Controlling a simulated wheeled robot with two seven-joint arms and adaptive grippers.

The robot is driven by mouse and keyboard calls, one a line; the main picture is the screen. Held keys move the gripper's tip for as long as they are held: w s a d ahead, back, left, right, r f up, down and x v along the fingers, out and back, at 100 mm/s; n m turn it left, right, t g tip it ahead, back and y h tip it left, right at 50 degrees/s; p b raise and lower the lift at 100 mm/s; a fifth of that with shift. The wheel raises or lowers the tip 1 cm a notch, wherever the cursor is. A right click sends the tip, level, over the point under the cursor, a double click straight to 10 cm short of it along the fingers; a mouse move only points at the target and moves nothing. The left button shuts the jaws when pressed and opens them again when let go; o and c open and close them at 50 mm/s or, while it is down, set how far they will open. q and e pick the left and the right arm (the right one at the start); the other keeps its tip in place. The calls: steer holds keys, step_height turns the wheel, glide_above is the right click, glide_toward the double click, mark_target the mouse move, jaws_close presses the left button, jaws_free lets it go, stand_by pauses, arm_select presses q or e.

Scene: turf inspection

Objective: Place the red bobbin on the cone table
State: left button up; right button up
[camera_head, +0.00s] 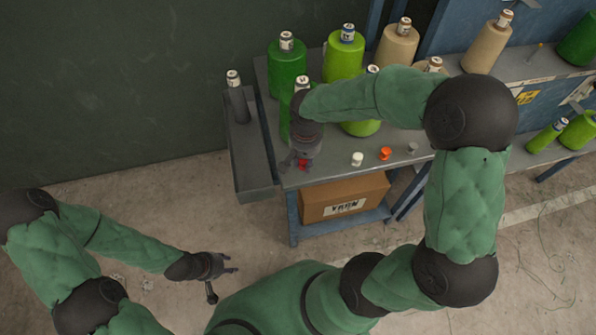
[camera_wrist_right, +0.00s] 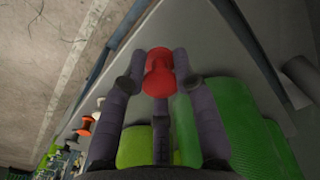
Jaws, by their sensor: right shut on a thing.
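The red bobbin (camera_head: 303,164) is held in my right gripper (camera_head: 302,161), over the front left corner of the grey cone table (camera_head: 328,172). In the right wrist view the red bobbin (camera_wrist_right: 159,73) sits between the fingers of the right gripper (camera_wrist_right: 152,84). I cannot tell whether it touches the tabletop. My left gripper (camera_head: 223,277) has its fingers spread, empty, low over the floor left of the table. My right arm hides part of the tabletop and some cones.
Green cones (camera_head: 287,66) and tan cones (camera_head: 397,47) stand along the table's back. A white bobbin (camera_head: 357,159), an orange bobbin (camera_head: 385,153) and a grey bobbin (camera_head: 412,148) stand near the front edge. A side tray (camera_head: 250,165) holds a grey cone. A cardboard box (camera_head: 335,197) sits below.

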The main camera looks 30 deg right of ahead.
mark_target(298, 175)
steer(key=shift+w+a+f, duration=0.35)
steer(key=shift+a+f, duration=0.15)
steer(key=shift+f, duration=0.25)
steer(key=f+b, duration=0.1)
steer(key=f, duration=0.1)
steer(key=f+b, duration=0.1)
steer(key=shift+w+a+f+b, duration=0.2)
steer(key=shift+a+f+b, duration=0.1)
steer(key=shift+f, duration=0.1)
steer(key=shift+r, duration=0.1)
steer(key=o, duration=0.9)
steer(key=shift+o, duration=0.2)
